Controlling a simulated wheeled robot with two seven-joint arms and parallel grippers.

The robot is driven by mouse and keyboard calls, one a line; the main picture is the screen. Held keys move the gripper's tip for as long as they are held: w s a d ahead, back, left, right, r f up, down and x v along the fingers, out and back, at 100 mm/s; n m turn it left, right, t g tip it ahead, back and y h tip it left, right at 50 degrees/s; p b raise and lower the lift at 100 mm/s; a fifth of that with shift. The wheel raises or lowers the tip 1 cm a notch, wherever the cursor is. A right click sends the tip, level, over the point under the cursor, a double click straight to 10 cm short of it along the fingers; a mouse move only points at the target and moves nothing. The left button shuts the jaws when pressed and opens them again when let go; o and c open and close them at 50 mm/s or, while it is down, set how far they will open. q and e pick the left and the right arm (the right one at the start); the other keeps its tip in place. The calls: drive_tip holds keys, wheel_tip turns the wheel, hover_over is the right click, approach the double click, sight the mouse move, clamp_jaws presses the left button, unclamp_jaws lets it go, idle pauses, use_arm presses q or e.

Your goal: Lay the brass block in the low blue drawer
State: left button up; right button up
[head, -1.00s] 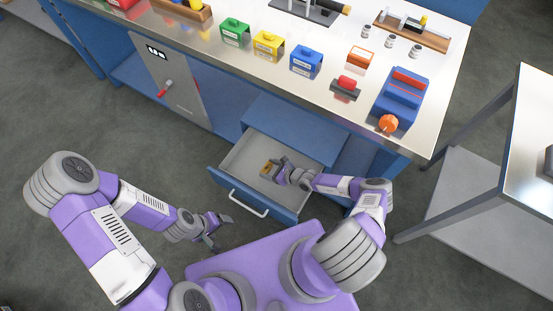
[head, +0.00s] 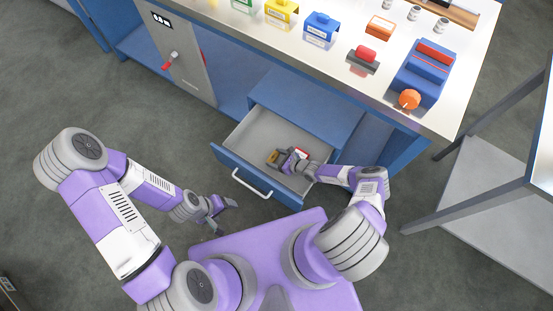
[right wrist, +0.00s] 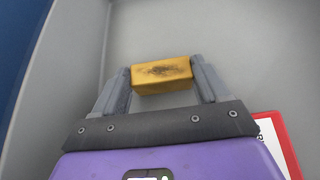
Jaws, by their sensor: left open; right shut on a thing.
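The low blue drawer (head: 226,161) is pulled open under the bench, and its grey inside shows. The brass block (right wrist: 162,76) is a small golden bar with a dark smudge on its face. My right gripper (head: 277,158) reaches inside the drawer and is shut on the block, one finger at each end in the right wrist view. The block is within the drawer walls; I cannot tell whether it touches the floor. My left gripper (head: 222,212) is open and empty, outside the drawer to its left.
A red-edged white card (right wrist: 277,140) lies in the drawer beside my right gripper, partly hidden. The drawer has a white handle (head: 251,184). Above, the bench top holds a blue device with an orange knob (head: 409,99), a red-handled item (head: 364,57) and several coloured boxes.

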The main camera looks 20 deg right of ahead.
drive_tip(key=o, duration=1.3)
drive_tip(key=shift+o, duration=0.2)
drive_tip(key=p+v, duration=0.3)
drive_tip(key=v, duration=0.3)
drive_tip(key=shift+s+d+r, duration=0.1)
drive_tip(key=shift+s+r, duration=0.05)
drive_tip(key=shift+r, duration=0.15)
drive_tip(key=shift+s+d+r+p, duration=0.1)
drive_tip(key=shift+s+d+p, duration=0.2)
drive_tip(key=shift+s, duration=0.1)
